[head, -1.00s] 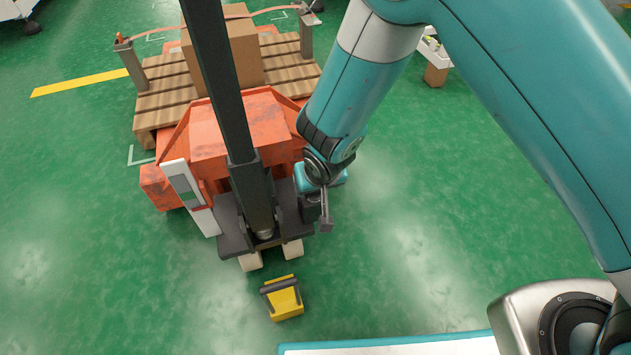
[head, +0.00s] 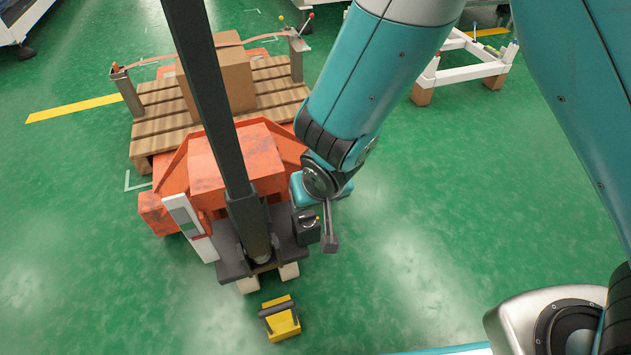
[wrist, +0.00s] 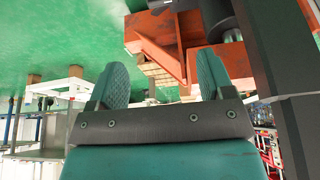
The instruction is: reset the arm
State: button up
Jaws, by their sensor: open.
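My gripper (wrist: 162,82) shows in the wrist view with its two teal fingers spread apart and nothing between them. In the head view my teal arm reaches down from the upper right, and its wrist end is beside the orange pallet truck (head: 235,165), to the right of its dark mast (head: 215,100). The fingers cannot be made out clearly there. In the wrist view the orange truck body (wrist: 180,45) lies beyond the fingers; whether any part touches it cannot be told.
A wooden pallet (head: 160,105) with a cardboard box (head: 222,80) sits behind the truck. A yellow block (head: 281,320) with a dark handle lies on the floor in front. A white frame (head: 465,70) stands at the back right.

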jog(key=s+d+r+g+y, duration=0.1)
jog(key=s+d+r, duration=0.15)
jog(key=r, duration=0.35)
jog(key=s+d+r+g, duration=0.1)
jog(key=d+r, duration=0.2)
jog(key=r, duration=0.4)
jog(key=s+d+r+n+g+y, duration=0.2)
jog(key=s+d+r+n, duration=0.3)
jog(key=s+r, duration=0.65)
notch_tip(320, 180, up, 36)
jog(key=d+p, duration=0.1)
jog(key=p, duration=3.5)
jog(key=shift+s+d+m, duration=0.2)
jog(key=shift+s+m, duration=0.2)
jog(key=shift+s, duration=0.05)
